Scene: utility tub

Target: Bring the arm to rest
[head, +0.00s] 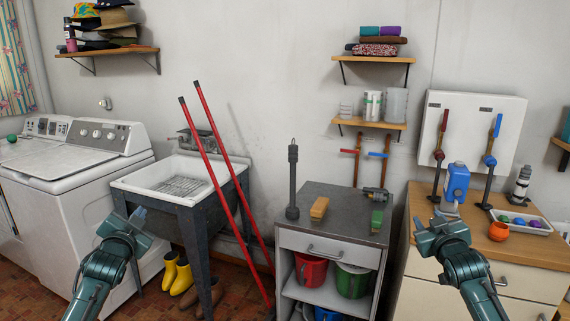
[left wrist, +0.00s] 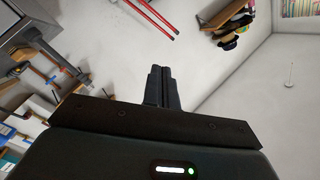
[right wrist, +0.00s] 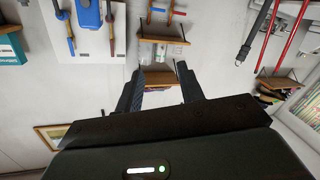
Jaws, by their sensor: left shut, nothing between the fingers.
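My left gripper (head: 136,220) is raised in front of the washing machine and the utility tub in the head view. In the left wrist view its two fingers (left wrist: 160,72) lie together, shut with nothing between them.
A utility tub (head: 128,183) with two red-handled poles (head: 215,170) leaning at it stands left of centre. A grey cabinet (head: 335,208) holds a brush (head: 319,208). The wooden counter (head: 470,232) carries a blue jug (head: 456,184) and a tray (head: 540,226). A washing machine (head: 60,165) stands left.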

